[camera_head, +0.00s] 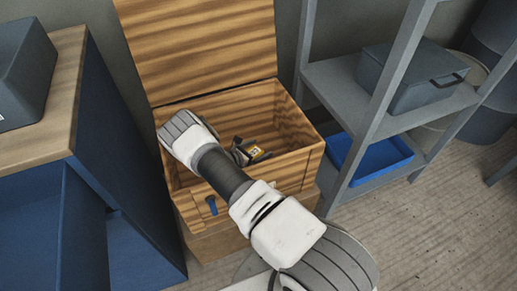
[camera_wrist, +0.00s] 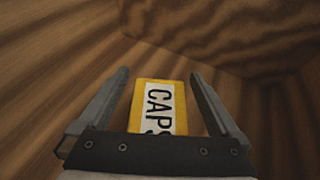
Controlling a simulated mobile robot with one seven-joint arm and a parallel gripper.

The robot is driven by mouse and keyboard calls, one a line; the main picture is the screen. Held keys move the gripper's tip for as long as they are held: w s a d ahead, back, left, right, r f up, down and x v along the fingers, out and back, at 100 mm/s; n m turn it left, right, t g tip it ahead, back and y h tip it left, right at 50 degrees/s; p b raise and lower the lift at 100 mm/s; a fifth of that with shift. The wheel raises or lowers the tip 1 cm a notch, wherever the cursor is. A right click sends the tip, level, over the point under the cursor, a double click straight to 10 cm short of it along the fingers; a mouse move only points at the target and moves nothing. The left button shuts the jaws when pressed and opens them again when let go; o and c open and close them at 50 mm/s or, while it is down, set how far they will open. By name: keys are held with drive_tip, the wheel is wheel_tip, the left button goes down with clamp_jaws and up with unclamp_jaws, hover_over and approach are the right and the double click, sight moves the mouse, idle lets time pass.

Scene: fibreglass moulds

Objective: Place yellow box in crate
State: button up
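The yellow box (camera_head: 258,152) shows inside the wooden crate (camera_head: 291,168) in the head view, right at the end of my gripper (camera_head: 243,150). In the wrist view the yellow box (camera_wrist: 160,108), with a white label reading "CAPS", lies between the two fingers of my gripper (camera_wrist: 160,78). Gaps show on both sides of the box, so my gripper is open and not clamped on it. The box's lower part is hidden by the gripper body. I cannot tell whether the box rests on the crate's floor. The crate's lid (camera_head: 200,45) stands open at the back.
A blue cabinet with a wooden top (camera_head: 50,135) stands left of the crate. A grey shelf rack (camera_head: 330,85) stands close on the right, with a grey lidded bin (camera_head: 412,78) and a blue tray (camera_head: 375,160). The floor at the lower right is clear.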

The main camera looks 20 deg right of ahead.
drive_tip(key=shift+r, duration=0.1)
drive_tip(key=p+v, duration=0.2)
drive_tip(key=v, duration=0.5)
drive_tip(key=shift+p, duration=0.3)
drive_tip(key=shift+a+r, duration=0.15)
drive_tip(key=shift+r, duration=0.15)
drive_tip(key=s+r+m+g+y, duration=0.25)
drive_tip(key=r+m, duration=0.45)
drive_tip(key=r, duration=0.9)
drive_tip(key=s+r+m+g+y, duration=0.3)
drive_tip(key=r+m, duration=0.4)
drive_tip(key=r, duration=0.8)
drive_tip(key=s+a+r+m+t+y, duration=0.3)
drive_tip(key=s+r, duration=0.5)
drive_tip(key=s, duration=0.4)
drive_tip(key=s+a+r+m+t+y, duration=0.3)
drive_tip(key=s+r, duration=0.6)
drive_tip(key=s, duration=0.3)
drive_tip(key=shift+a+m+y, duration=0.3)
drive_tip(key=shift+m+y, duration=0.15)
drive_tip(key=shift+m, duration=0.75)
